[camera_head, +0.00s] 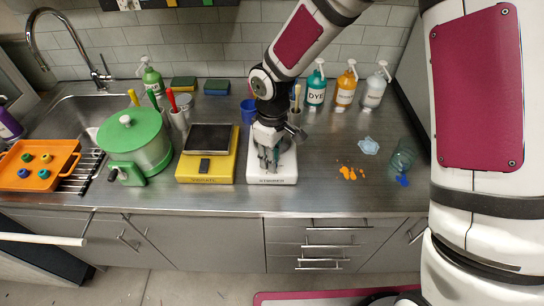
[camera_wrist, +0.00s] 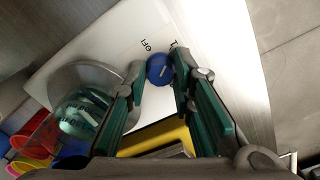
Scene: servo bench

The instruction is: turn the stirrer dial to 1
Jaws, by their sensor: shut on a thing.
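The white stirrer (camera_head: 272,180) stands on the steel counter, right of the yellow scale. My gripper (camera_head: 268,158) is over its front part and hides the dial in the head view. In the wrist view the blue dial (camera_wrist: 160,69) shows between the fingertips of my gripper (camera_wrist: 160,76), which is shut on it. A pale mark shows on the dial's face; its exact setting is hard to tell. The label OFF (camera_wrist: 147,45) is printed beside the dial, with another mark, partly hidden, near the right finger.
The yellow scale (camera_head: 206,179) stands close on the left, then a green pot (camera_head: 136,148). Several bottles, including the DYE bottle (camera_head: 316,92), stand along the back wall. An orange spill (camera_head: 350,173) and a tipped glass (camera_head: 403,158) lie on the right.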

